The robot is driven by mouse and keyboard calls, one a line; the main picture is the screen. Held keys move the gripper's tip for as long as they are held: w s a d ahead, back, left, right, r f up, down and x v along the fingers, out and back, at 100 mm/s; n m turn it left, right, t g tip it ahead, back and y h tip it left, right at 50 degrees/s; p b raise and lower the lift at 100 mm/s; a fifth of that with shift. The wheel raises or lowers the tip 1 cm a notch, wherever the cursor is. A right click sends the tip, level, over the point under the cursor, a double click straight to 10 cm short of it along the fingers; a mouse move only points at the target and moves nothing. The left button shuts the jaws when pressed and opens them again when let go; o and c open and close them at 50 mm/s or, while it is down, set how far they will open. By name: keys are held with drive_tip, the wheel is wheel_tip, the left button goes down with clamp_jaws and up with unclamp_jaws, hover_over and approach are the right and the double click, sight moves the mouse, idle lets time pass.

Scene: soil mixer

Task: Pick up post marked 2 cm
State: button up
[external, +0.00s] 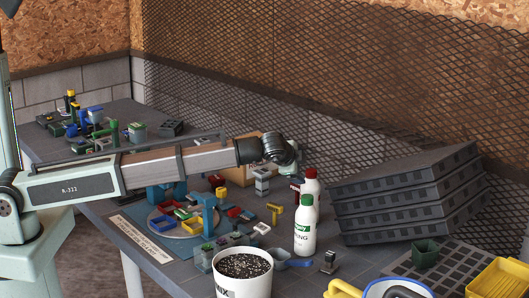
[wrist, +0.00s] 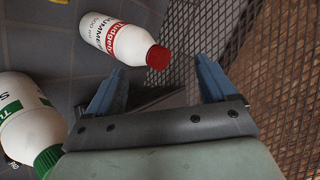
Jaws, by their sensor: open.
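Several small posts stand on the grey table in the external view: a grey block post (external: 262,182), a yellow-topped post (external: 222,194), a yellow T-shaped post (external: 275,212) and a small grey post (external: 328,261). The markings are too small to read, so I cannot tell which is the 2 cm one. My gripper (wrist: 160,66) is open, with its blue fingers apart and no post between them. In the external view the fingers are hard to make out near the arm's end, above the table behind the posts.
Stacked dark trays (external: 405,205) stand at right by the mesh wall (external: 340,90). A soil bucket (external: 240,285) is in front.

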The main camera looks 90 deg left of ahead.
drive_tip(key=s+a+f+n+g+h, duration=0.25)
drive_tip(key=s+a+n, duration=0.35)
drive_tip(key=a, duration=0.6)
drive_tip(key=n+h, duration=0.4)
approach(264, 180)
drive_tip(key=shift+t, duration=0.35)
drive_tip(key=a+f, duration=0.2)
drive_tip(key=f, duration=0.1)
drive_tip(key=a+f, duration=0.1)
drive_tip(key=f, duration=0.1)
drive_tip(key=shift+w+a, duration=0.1)
drive_tip(key=shift+w, duration=0.3)
drive_tip(key=shift+s+x, duration=0.15)
drive_tip(key=shift+x, duration=1.35)
drive_tip(key=shift+s+x, duration=0.1)
drive_tip(key=shift+x, duration=1.4)
drive_tip(key=shift+c, duration=0.5)
drive_tip(key=c, duration=1)
